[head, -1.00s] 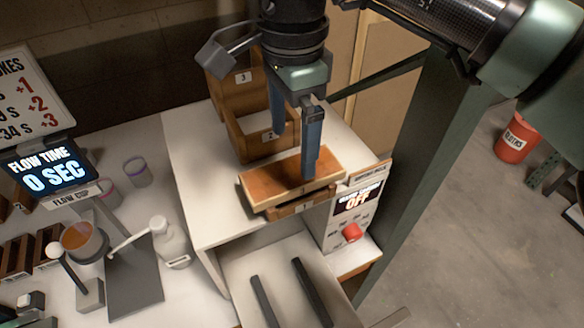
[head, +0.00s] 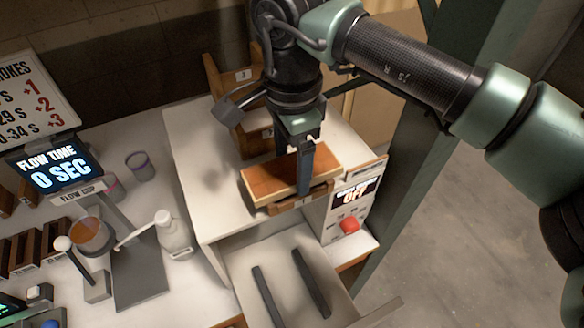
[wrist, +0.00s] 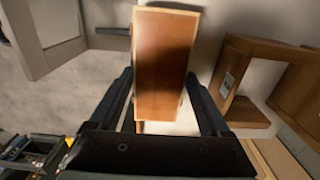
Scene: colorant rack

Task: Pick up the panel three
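A flat panel (head: 268,174) with a red-brown face and pale wood edges lies on top of the wooden holder labelled 1 (head: 320,194) on the white bench. No number shows on the panel, so I cannot tell whether it is panel three. My gripper (head: 305,192) points down over the panel, its fingers reaching its right half. In the wrist view, my gripper (wrist: 159,75) is open, with one finger along each long side of the panel (wrist: 163,60). I cannot tell whether the fingers touch it.
Holders labelled 2 (head: 258,140) and 3 (head: 222,84) stand behind it. A control box (head: 345,208) with a red button is at the right. A white bottle (head: 172,232), a cup (head: 140,166) and a flow-time display (head: 60,170) are at the left.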

